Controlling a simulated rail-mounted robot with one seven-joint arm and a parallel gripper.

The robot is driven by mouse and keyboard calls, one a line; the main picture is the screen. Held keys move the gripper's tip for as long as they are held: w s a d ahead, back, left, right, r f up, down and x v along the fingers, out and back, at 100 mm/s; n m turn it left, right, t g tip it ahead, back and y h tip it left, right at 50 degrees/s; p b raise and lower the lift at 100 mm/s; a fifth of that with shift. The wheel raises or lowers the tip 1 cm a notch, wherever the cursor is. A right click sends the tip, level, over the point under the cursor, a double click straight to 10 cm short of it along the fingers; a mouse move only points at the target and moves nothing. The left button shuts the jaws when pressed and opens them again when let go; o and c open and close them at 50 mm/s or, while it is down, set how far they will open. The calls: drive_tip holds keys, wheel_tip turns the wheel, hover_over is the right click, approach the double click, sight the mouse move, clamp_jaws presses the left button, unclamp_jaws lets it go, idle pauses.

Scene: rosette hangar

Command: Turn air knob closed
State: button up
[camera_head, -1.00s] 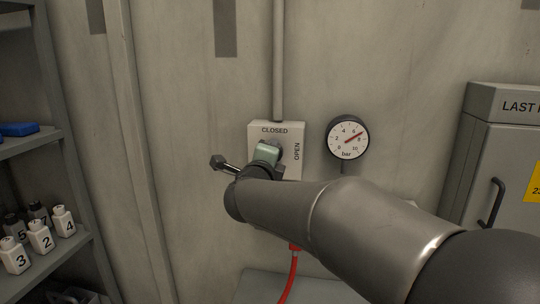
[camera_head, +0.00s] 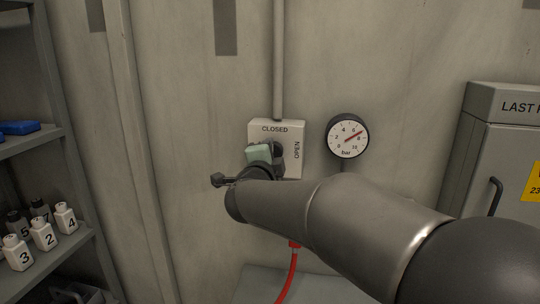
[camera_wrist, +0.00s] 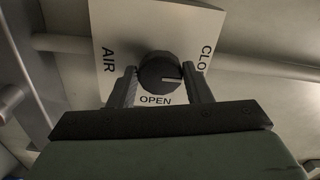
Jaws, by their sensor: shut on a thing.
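The air knob (camera_wrist: 158,72) is round and black with a white line. In the wrist view the line points right, toward the panel side lettered "CLO", with "OPEN" below. Its light panel (camera_head: 291,134) is on the wall in the head view, with "CLOSED" along the top and "OPEN" down the right side. My gripper (camera_wrist: 162,86) is shut on the knob, one finger on each side. In the head view my gripper (camera_head: 268,158) and arm hide the knob and the lower panel.
A round bar gauge (camera_head: 347,137) is right of the panel, its needle between 6 and 8. A red hose (camera_head: 290,274) hangs below. A shelf with numbered bottles (camera_head: 42,234) stands left, a grey cabinet (camera_head: 481,150) right.

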drive_tip(key=o, duration=1)
drive_tip(key=shift+s, duration=0.1)
drive_tip(key=s+b, duration=0.1)
drive_tip(key=s, duration=0.4)
drive_tip(key=s+a+b, duration=0.1)
drive_tip(key=s, duration=0.5)
drive_tip(key=s+a+b, duration=0.1)
drive_tip(key=s, duration=0.5)
drive_tip(key=shift+a+b, duration=0.2)
drive_tip(key=shift+b, duration=0.15)
